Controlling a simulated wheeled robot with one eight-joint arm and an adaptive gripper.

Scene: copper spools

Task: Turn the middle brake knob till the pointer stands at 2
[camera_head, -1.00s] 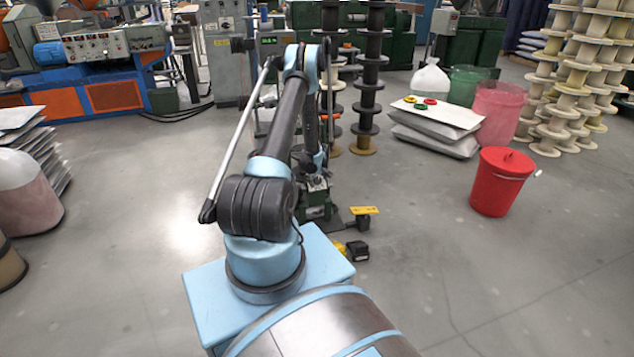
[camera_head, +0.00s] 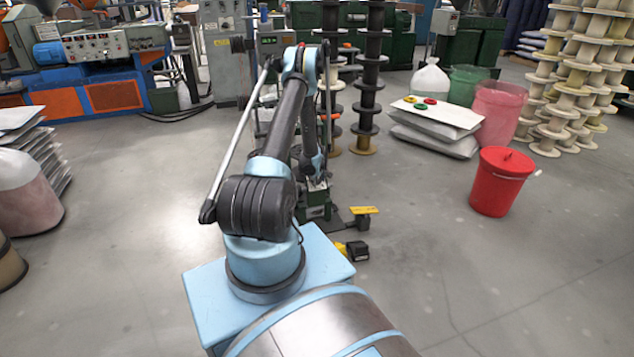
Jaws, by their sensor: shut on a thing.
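My arm reaches forward and bends down to a small green machine (camera_head: 316,207) on the floor ahead. My gripper (camera_head: 318,180) is at the top of this machine, small and dark, partly hidden by my own arm. It is shut on what appears to be a brake knob there. The knob, its pointer and the numbers are hidden or too small to read, so I cannot tell where the pointer stands or which knob is held.
A yellow plate (camera_head: 363,210) and a black-and-yellow pedal-like block (camera_head: 357,250) lie low beside the machine. Stacks of dark spools (camera_head: 367,100) stand behind it. A red bin (camera_head: 500,183) stands right on open floor. White sacks (camera_head: 437,134) lie behind it.

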